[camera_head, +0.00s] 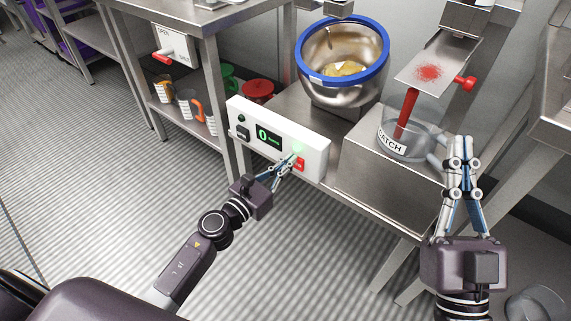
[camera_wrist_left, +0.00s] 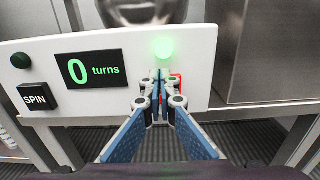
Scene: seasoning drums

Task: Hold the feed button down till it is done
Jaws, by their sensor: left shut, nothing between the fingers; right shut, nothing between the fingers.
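The white control panel (camera_head: 315,148) has a display (camera_head: 267,138) reading 0 turns, a black SPIN button (camera_wrist_left: 36,97) at its left, and a red button (camera_head: 299,164) under a lit green lamp (camera_wrist_left: 163,48). My left gripper (camera_head: 292,160) is shut and empty, its tips at the red button. In the left wrist view the fingers (camera_wrist_left: 160,76) cover most of the red button, so I cannot tell whether it is pressed in. Its label is hidden. My right gripper (camera_head: 461,140) is shut and empty, beside the clear CATCH bowl (camera_head: 408,148).
A steel drum with a blue rim (camera_head: 343,22) holds yellowish pieces behind the panel. A steel plate (camera_head: 435,62) with red powder and a red knob (camera_head: 464,83) stands above the catch bowl. A shelf (camera_head: 180,82) with measuring cups is at left.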

